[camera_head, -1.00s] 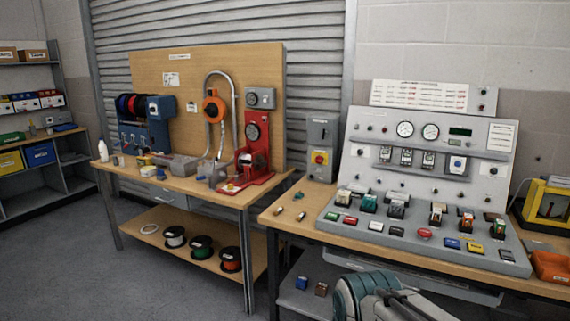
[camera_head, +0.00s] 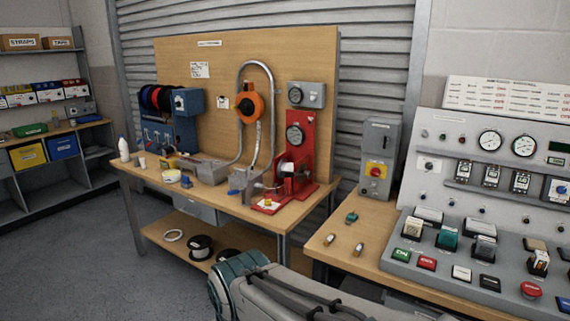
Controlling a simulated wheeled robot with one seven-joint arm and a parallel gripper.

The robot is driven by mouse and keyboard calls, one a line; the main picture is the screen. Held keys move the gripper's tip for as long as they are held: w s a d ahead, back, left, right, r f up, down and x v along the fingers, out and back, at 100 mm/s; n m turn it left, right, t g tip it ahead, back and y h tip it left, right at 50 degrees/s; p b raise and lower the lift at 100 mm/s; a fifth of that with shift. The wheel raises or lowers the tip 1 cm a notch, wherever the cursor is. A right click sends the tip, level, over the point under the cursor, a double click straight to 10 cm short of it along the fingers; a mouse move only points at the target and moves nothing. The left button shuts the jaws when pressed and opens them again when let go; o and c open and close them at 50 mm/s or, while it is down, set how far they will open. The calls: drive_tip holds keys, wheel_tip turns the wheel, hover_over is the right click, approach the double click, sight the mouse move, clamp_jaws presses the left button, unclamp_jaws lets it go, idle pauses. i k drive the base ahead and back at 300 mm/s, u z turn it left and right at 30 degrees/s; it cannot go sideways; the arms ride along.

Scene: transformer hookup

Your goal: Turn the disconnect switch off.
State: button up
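The disconnect switch is likely the tall grey box (camera_head: 380,135) mounted at the right end of the roller shutter, behind the right-hand bench. Its lower front carries a red knob on a yellow plate (camera_head: 376,170). I cannot tell the knob's position at this size. Part of my arm shows along the bottom edge, in front of the benches and well short of the box. My gripper is not in view.
The right-hand bench (camera_head: 345,230) holds small loose parts and a sloped grey control panel (camera_head: 440,264) with gauges and buttons. The left bench (camera_head: 150,175) holds a red machine (camera_head: 300,150) and reels. Floor (camera_head: 90,260) is clear at left.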

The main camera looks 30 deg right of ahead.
sight(375, 172)
drive_tip(key=z, duration=0.05)
drive_tip(key=i, duration=1.4)
drive_tip(key=z, duration=1.2)
drive_tip(key=i, duration=0.75)
drive_tip(key=z, duration=1.1)
drive_tip(key=i, duration=0.25)
drive_tip(key=z, duration=0.2)
